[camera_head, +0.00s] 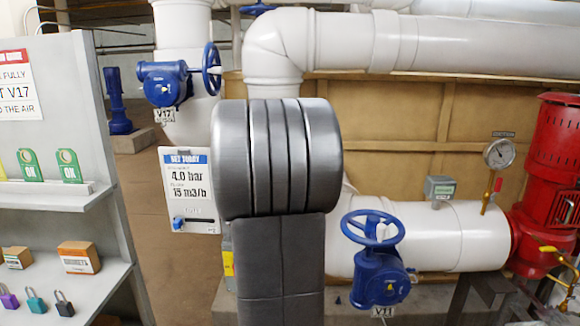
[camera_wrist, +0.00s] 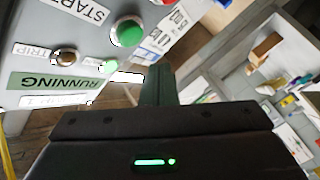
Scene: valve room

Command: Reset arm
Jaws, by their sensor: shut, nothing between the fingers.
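My arm (camera_head: 275,200) stands upright in the middle of the head view, a thick grey link, and hides part of the pipes behind it. My gripper is not visible in that view. In the wrist view my gripper (camera_wrist: 160,85) shows as a dark body with its fingers together and nothing between them. It points past a grey control panel (camera_wrist: 50,28) with a green button (camera_wrist: 126,32), a START label and a RUNNING label. I cannot tell how far the fingers are from the panel.
Blue handwheel valves V17 (camera_head: 168,84) and V11 (camera_head: 379,275) sit on white pipes. A gauge (camera_head: 499,153) and red pump housing (camera_head: 560,150) stand right. A grey shelf (camera_head: 70,205) with padlocks and green tags stands left. A 4.0 bar sign (camera_head: 189,185) hangs beside my arm.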

